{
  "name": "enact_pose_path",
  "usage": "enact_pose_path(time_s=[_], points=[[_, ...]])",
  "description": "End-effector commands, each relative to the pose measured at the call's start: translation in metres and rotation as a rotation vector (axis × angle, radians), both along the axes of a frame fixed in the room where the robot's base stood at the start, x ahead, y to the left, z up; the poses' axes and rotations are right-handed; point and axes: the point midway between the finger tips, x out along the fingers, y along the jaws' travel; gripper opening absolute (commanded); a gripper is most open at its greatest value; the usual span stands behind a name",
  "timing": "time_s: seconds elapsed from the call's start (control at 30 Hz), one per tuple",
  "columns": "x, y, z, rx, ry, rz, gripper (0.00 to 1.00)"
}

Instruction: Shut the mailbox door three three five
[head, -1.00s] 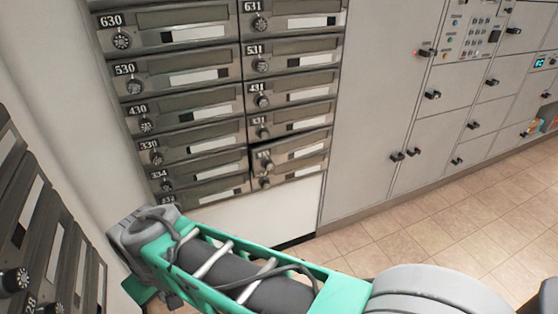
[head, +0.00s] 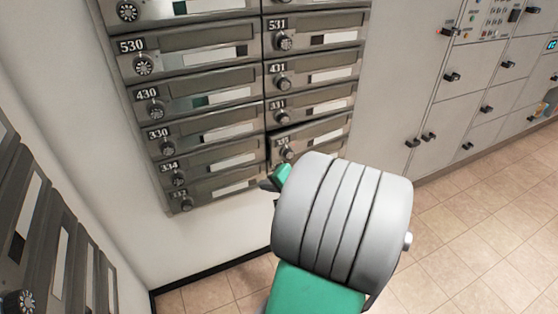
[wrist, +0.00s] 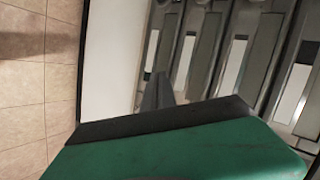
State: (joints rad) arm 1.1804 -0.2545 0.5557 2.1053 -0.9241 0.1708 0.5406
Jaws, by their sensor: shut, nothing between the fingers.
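Mailbox door 335 (head: 318,137) is in the right column of the bank in the head view, low down below door 331. It stands slightly ajar, its face tilted out of line with the doors above. Its lower part is hidden behind my arm. My gripper (head: 268,184) is just below and left of this door, mostly hidden by my wrist. In the wrist view my gripper (wrist: 157,92) shows as narrow, dark, closed fingers pointing at the mailbox fronts. It holds nothing. I cannot tell whether it touches the door.
The other doors, such as 331 (head: 310,104) and 334 (head: 215,163), look shut. A second mailbox bank (head: 45,240) stands close at the left. Grey lockers (head: 400,90) with dark handles line the right wall. The tiled floor (head: 480,240) at the right is clear.

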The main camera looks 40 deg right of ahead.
Motion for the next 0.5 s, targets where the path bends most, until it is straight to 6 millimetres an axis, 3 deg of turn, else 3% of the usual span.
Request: enact_pose_path(time_s=[0.03,0.1,0.2,0.33,0.5], points=[[-0.013,-0.033,-0.001,0.065,-0.077,-0.113,0.00],[-0.028,-0.065,0.008,0.131,-0.178,-0.227,0.00],[-0.044,-0.091,0.019,0.186,-0.269,-0.319,0.00],[-0.043,-0.099,0.022,0.204,-0.302,-0.344,0.00],[-0.016,-0.101,0.012,0.203,-0.297,-0.335,0.00]])
